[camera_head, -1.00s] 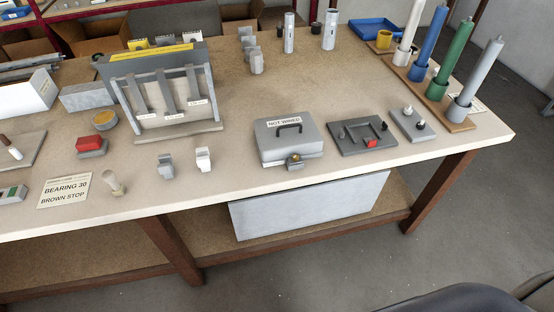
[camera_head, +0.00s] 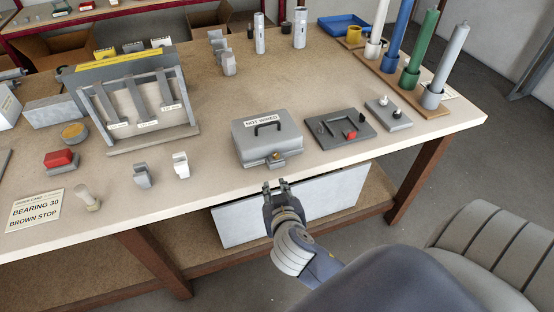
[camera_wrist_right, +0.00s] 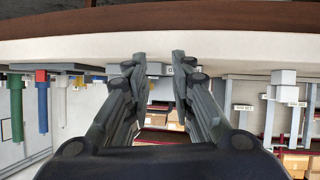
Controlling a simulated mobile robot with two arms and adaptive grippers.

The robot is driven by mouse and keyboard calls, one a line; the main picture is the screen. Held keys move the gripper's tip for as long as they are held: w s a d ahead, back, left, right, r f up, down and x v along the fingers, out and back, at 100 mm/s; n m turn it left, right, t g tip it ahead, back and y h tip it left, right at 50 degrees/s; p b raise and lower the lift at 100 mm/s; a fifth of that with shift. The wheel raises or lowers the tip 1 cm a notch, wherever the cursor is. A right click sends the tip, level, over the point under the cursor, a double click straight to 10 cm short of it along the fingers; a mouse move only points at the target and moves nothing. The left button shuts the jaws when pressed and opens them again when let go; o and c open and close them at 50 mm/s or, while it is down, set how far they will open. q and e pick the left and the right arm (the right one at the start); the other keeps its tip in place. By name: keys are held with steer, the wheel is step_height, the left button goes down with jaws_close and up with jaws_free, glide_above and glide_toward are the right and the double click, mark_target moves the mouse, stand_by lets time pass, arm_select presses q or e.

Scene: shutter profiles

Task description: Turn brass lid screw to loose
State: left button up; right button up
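The grey lid box (camera_head: 255,148), labelled NOT WIRED and with a dark handle on top, stands shut near the table's front edge. The small brass lid screw (camera_head: 275,158) sits at the middle of its front side. My right gripper (camera_head: 276,185) is in front of the table edge, a little nearer than the screw and apart from it. Its two fingers are spread and empty. In the right wrist view the open fingers (camera_wrist_right: 157,62) point at the table edge; the brass screw cannot be made out there. My left gripper is not in view.
The table's front edge (camera_head: 225,196) lies just beyond my right gripper.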

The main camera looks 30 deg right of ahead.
steer(key=m, duration=0.2)
glide_toward(276, 155)
steer(key=s+a, duration=0.1)
steer(key=s, duration=0.2)
steer(key=shift+t+h, duration=0.5)
steer(key=x, duration=0.3)
steer(key=p+x, duration=0.1)
steer(key=x, duration=0.5)
steer(key=shift+w+a+p, duration=0.25)
steer(key=shift+w+p, duration=0.05)
steer(key=shift+p, duration=0.1)
steer(key=shift+w+d+f, duration=0.25)
steer(key=shift+w+f, duration=0.05)
steer(key=shift+w, duration=0.2)
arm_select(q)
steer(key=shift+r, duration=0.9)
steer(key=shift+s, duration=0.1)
arm_select(e)
jaws_close()
